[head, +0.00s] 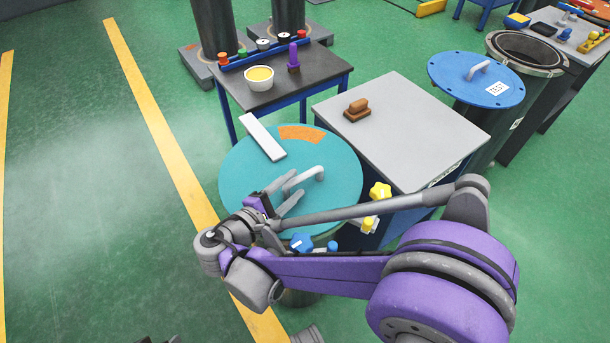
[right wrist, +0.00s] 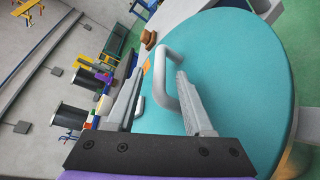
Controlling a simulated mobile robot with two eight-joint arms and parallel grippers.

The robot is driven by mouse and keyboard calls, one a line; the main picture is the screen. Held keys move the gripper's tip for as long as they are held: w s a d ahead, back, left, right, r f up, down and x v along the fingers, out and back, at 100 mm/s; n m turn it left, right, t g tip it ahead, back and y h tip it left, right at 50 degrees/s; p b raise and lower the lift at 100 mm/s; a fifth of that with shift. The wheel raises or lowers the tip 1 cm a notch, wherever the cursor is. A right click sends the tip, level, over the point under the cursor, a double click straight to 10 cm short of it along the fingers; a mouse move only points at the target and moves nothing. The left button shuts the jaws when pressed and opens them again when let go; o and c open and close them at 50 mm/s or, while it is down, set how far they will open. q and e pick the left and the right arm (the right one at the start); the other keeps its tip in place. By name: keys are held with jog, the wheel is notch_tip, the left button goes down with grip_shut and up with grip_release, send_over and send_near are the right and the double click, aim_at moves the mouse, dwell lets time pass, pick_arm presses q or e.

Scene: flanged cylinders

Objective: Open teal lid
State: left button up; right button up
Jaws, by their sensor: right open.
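The teal lid (head: 235,182) lies flat on its cylinder in the middle of the head view. It carries a grey bow handle (head: 318,173), an orange patch (head: 302,133) and a white bar (head: 262,137) lying near its far left edge. My right gripper (head: 284,193) is over the lid, open, with its fingers at the handle. In the right wrist view the handle (right wrist: 161,75) rises between the two spread fingers, and the teal lid (right wrist: 240,80) fills the right side. I cannot tell whether either finger touches the handle. My left gripper is not in view.
A grey-topped table (head: 420,125) with a brown block (head: 357,109) stands right of the lid. A dark table (head: 285,85) with a yellow-filled bowl (head: 259,77) stands behind. A blue lid (head: 500,88) stands at upper right. Floor at left is clear.

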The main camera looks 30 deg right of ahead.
aim_at(299, 181)
jog(key=x, duration=0.5)
jog(key=shift+w+d, duration=0.1)
jog(key=shift+d, duration=0.05)
grip_shut()
dwell(1.3)
